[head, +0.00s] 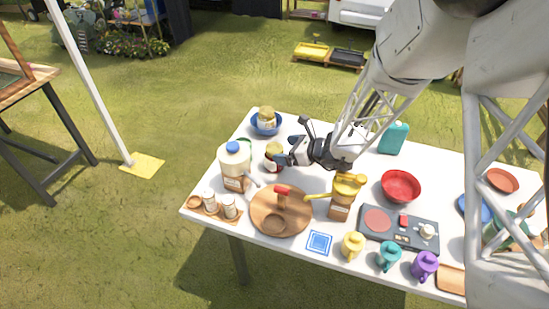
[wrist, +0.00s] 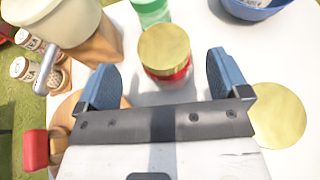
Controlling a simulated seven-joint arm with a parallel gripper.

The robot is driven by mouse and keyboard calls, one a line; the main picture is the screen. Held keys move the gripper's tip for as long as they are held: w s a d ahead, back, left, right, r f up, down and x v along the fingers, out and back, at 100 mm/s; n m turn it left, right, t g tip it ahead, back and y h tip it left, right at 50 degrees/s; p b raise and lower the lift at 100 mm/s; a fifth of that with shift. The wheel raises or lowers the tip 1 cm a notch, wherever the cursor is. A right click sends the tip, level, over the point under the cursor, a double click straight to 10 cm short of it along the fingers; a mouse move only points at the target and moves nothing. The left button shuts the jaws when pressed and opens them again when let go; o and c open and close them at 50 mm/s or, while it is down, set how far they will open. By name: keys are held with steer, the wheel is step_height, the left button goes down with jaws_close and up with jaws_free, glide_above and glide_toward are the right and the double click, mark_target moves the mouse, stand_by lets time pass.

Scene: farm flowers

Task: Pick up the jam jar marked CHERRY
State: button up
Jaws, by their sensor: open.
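A jar with a gold lid and red contents (head: 274,152) stands on the table, just left of my gripper (head: 289,157). In the wrist view its gold lid (wrist: 164,48) shows between and slightly beyond the two blue fingertips of my gripper (wrist: 161,70), with clear space to each side. The gripper is open and empty. I cannot read the jar's label. Another gold-lidded jar (head: 266,115) sits in a blue bowl (head: 258,128) at the back. A gold round lid (wrist: 278,115) also lies right of the right finger in the wrist view; what is under it is hidden.
A blue-capped jug (head: 235,165) stands left of the jar. A round wooden board (head: 262,215) with a red-handled item is in front, and a yellow-topped dispenser (head: 342,200) is to the right.

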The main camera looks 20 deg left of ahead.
mark_target(274, 147)
steer(key=shift+x, duration=2.55)
steer(key=shift+w, duration=0.15)
steer(key=c, duration=1.3)
steer(key=shift+r, duration=0.15)
steer(key=shift+r, duration=4.85)
